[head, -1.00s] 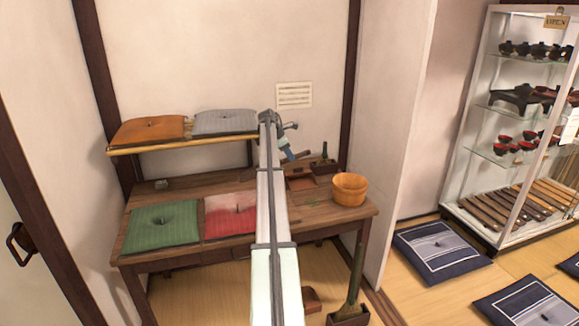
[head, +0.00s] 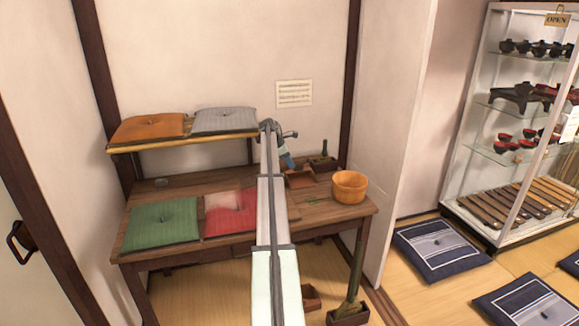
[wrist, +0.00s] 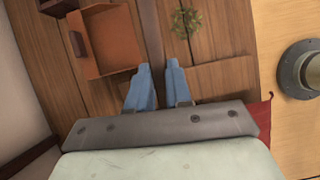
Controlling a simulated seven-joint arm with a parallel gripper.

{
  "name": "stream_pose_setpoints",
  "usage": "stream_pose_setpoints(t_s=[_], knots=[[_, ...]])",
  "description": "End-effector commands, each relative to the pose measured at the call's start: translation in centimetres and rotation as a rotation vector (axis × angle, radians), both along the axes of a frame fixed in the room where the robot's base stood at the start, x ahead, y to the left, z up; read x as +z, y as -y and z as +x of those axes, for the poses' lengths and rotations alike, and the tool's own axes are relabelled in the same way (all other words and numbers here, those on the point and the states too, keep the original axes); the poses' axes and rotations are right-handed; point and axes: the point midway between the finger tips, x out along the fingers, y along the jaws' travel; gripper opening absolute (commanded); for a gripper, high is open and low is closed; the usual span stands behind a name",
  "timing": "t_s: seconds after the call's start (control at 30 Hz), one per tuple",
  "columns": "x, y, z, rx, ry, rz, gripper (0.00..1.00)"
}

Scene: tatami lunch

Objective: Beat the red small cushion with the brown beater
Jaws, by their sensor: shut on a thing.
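The red small cushion (head: 232,222) lies at the table's front, right of the green cushion, partly behind my arm. A pale patch shows on its upper left part. One red corner (wrist: 263,113) shows beside my gripper's body in the wrist view. My gripper (wrist: 160,78) has blue fingers; in the head view it (head: 286,160) is over the back of the table, right of the shelf. It is shut on a narrow dark brown strip (wrist: 151,30), seemingly the brown beater's handle. The beater's far end is out of the wrist view and hidden in the head view.
The green cushion (head: 158,226) lies left of the red one. Orange (head: 150,128) and grey (head: 225,121) cushions lie on the shelf above. A wooden tub (head: 349,187) and a small open brown box (wrist: 110,42) stand on the table's right side.

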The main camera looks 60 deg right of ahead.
Motion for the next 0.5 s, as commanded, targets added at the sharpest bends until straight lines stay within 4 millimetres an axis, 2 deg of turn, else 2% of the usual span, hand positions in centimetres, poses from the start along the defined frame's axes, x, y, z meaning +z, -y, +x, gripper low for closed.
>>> stream_pose_setpoints(t_s=[0.03,0.1,0.2,0.5], knots=[[1.6,0.1,0.1,0.001,0.002,-0.004,0.0],[3.5,0.1,0.1,0.0,0.002,-0.003,0.0],[5.5,0.1,0.1,0.0,0.002,-0.003,0.0],[5.8,0.0,0.1,0.0,0.0,0.0,0.0]])
